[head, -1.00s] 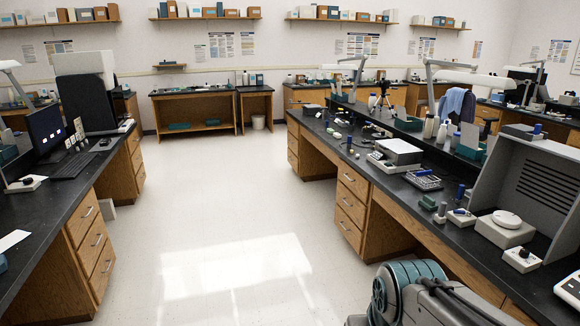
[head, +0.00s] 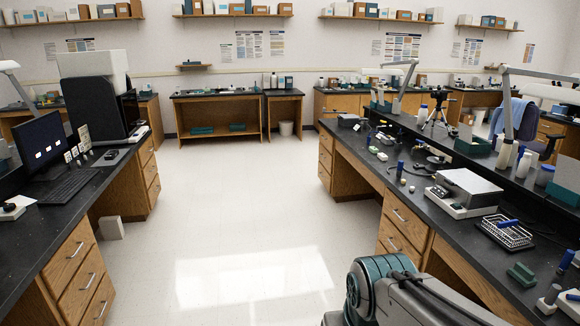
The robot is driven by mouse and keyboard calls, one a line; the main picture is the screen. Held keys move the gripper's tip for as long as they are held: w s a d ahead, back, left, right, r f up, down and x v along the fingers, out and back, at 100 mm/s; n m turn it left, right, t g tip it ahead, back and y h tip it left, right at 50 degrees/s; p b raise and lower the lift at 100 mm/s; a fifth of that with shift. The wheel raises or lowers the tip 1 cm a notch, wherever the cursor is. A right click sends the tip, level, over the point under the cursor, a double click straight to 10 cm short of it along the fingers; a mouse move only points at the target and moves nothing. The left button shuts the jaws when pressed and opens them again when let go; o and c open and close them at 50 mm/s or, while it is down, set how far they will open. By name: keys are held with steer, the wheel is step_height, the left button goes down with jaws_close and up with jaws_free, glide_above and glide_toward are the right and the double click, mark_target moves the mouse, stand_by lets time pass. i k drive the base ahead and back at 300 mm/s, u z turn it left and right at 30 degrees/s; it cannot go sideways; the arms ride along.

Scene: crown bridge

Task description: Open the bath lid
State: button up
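A low box-shaped device with a flat grey top and a pale front panel (head: 468,190) stands on the right bench. It may be the bath, with the flat top as its lid; the top looks closed and level. No handle can be made out at this size. My arm (head: 395,295) shows at the bottom, right of centre, in front of the right bench. My gripper is outside the picture.
The right bench (head: 408,185) also holds a wire rack (head: 507,232), a green block (head: 522,273), bottles and a tripod (head: 439,110). The left bench (head: 50,222) carries a monitor (head: 41,145). The pale floor (head: 225,200) between the benches is clear.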

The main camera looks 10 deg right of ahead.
mark_target(469, 182)
steer(key=z, duration=0.25)
steer(key=i, duration=1.55)
steer(key=z, duration=1.2)
steer(key=i, duration=1.25)
steer(key=z, duration=0.75)
